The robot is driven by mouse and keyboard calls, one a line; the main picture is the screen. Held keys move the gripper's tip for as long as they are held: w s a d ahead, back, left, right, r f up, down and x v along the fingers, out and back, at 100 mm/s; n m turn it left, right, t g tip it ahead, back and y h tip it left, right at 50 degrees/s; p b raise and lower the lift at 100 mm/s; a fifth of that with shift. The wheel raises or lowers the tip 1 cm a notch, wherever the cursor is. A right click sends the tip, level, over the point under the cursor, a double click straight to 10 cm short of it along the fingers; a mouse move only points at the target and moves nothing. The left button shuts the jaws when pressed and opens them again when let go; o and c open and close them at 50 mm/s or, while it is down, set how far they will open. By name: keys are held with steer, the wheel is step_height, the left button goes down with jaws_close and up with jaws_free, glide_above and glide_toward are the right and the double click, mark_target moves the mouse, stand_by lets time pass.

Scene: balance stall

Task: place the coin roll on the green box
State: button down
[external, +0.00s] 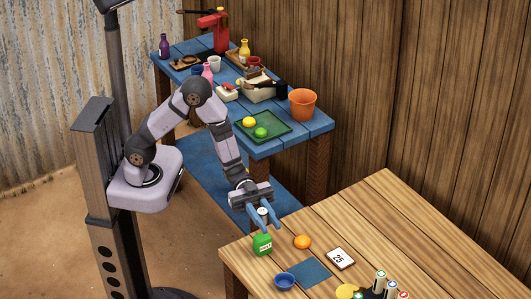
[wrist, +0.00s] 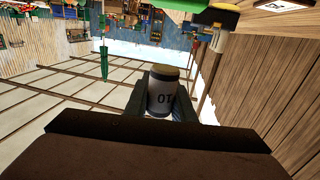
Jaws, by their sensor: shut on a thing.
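The green box (external: 262,245), with a white label, stands on that corner, just below the gripper in the picture. I cannot tell whether the roll touches the box. A green surface (wrist: 182,4) at the top of the wrist view may be the box.
An orange fruit (external: 302,242), a blue bowl (external: 285,281), a blue cloth (external: 310,273) and a card marked 25 (external: 340,259) lie near the box. Several cylinders (external: 379,282) stand at the front right. The table's right part is clear. A blue table (external: 268,147) stands behind.

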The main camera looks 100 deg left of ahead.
steer(key=shift+f, duration=0.4)
steer(key=shift+f, duration=0.1)
steer(key=shift+f, duration=2)
steer(key=shift+f, duration=0.15)
steer(key=c, duration=1.5)
jaws_free()
steer(key=shift+a, duration=0.1)
steer(key=b+v, duration=0.2)
steer(key=v, duration=1)
